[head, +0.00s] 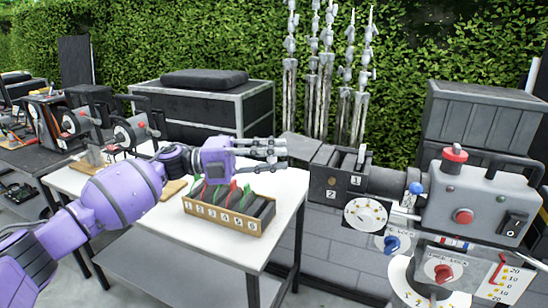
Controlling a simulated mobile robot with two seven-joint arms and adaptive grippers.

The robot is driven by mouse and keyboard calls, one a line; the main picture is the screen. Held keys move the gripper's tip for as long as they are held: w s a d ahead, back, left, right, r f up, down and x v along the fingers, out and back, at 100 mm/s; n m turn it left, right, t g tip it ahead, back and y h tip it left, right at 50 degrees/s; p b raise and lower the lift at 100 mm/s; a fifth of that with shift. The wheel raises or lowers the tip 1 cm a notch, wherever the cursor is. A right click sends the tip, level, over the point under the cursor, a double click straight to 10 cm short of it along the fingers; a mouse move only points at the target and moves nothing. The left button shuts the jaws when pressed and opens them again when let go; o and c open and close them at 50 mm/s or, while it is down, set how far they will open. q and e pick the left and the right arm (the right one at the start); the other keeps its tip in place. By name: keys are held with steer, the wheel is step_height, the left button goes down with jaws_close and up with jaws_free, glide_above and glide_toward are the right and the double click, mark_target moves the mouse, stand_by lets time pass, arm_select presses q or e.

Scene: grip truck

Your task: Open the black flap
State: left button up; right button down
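My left gripper (272,150) is at the centre of the head view, above the white table, with its grey fingers pointing right. The fingers look apart, and nothing shows between them. To its right stands a dark box (325,190) marked 1 and 2, with a slotted top and a light lever. A small grey plate (300,147) shows just left of this box, beyond the fingertips. I cannot tell for sure which part is the black flap. My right gripper is not in view.
A wooden tray (222,222) numbered along its front, holding dark blocks and coloured clips, sits on the white table (190,248) below my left gripper. A grey control unit (480,205) with knobs stands at right. Metal stands and black cases are behind.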

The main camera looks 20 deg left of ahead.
arm_select(q)
steer(key=r+v, duration=0.1)
steer(key=v, duration=1.1)
steer(key=shift+f, duration=0.45)
